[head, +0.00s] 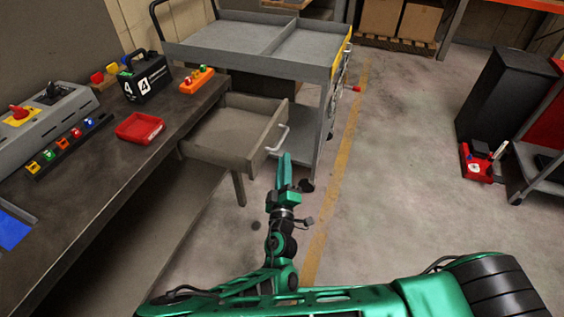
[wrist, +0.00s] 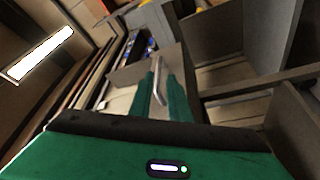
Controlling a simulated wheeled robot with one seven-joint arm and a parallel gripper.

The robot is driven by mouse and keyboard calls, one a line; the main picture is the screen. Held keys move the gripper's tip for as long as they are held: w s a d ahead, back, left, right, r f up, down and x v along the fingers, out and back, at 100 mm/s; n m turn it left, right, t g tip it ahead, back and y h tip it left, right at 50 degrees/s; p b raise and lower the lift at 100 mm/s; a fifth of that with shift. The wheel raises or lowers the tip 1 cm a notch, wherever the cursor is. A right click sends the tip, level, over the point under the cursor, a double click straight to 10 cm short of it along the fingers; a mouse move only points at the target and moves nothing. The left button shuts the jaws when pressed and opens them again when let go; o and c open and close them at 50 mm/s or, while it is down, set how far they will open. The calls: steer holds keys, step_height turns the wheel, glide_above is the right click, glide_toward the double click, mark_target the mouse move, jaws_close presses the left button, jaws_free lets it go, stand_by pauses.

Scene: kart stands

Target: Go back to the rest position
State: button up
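My green gripper (head: 285,156) is in front of the pulled-out grey drawer (head: 226,146), close to its pale bar handle (head: 279,139). In the wrist view, the two green fingers (wrist: 160,76) stand apart with a gap between them. The handle (wrist: 160,88) shows in line with that gap. I cannot tell whether the fingers touch it. The drawer looks empty in the head view.
The workbench (head: 100,185) on the left carries a red tray (head: 139,128), a black number box (head: 147,77) and several coloured knobs. A grey cart (head: 255,45) stands behind the drawer. A black cabinet (head: 503,95) is at right. Floor (head: 400,170) between is clear.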

steer(key=shift+s+a, duration=0.15)
steer(key=shift+a, duration=0.05)
steer(key=w+d+r+m+g+h, duration=0.15)
steer(key=d+m+g+h, duration=0.3)
steer(key=d, duration=0.55)
steer(key=w+d+r+m+g+h, duration=0.1)
steer(key=d+r+m+g+h, duration=0.2)
steer(key=d+m+h, duration=0.45)
steer(key=s+d+r+m+g, duration=0.1)
steer(key=s+d+m+g, duration=0.15)
steer(key=d+g, duration=0.4)
steer(key=s+d+r+m+g, duration=0.1)
steer(key=s+d+g, duration=0.25)
steer(key=d, duration=0.65)
steer(key=s+d+r+m+g+y, duration=0.1)
steer(key=s+d+r+g+y, duration=0.25)
steer(key=s, duration=0.35)
steer(key=s+d+r+m+g+y, duration=0.2)
steer(key=s+d+y, duration=0.15)
steer(key=s, duration=0.25)
steer(key=s+a+r+t+y, duration=0.1)
steer(key=s+r+t+y, duration=0.1)
steer(key=s+r+y, duration=0.4)
steer(key=s+r+n, duration=0.1)
steer(key=s+r, duration=0.3)
steer(key=s, duration=0.4)
steer(key=shift+s+a+r+t, duration=0.2)
steer(key=shift+r+t, duration=0.1)
steer(key=shift+r, duration=0.1)
